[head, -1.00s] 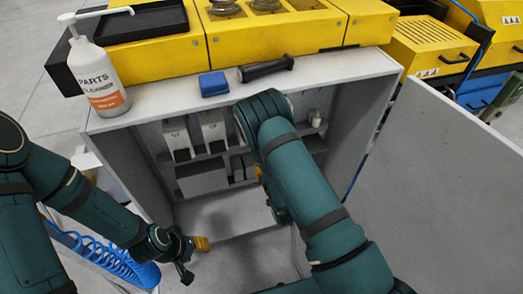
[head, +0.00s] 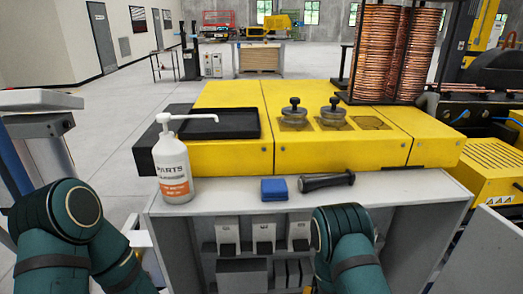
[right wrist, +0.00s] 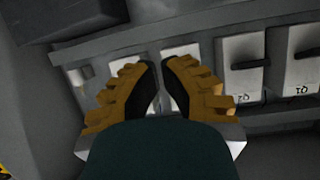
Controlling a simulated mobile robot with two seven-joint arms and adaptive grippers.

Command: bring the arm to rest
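My right arm comes in at the lower right of the head view, where its dark green links show over the open front of the grey cabinet (head: 400,205). The gripper end is hidden there. In the right wrist view my right gripper (right wrist: 160,75) has its yellow-and-black fingertips close together with a narrow gap. I see nothing held between them, but cannot tell if it is fully shut.
A yellow machine (head: 230,153) is behind. An open cabinet door (head: 497,240) is at the right. Open floor (head: 110,130) lies at the left.

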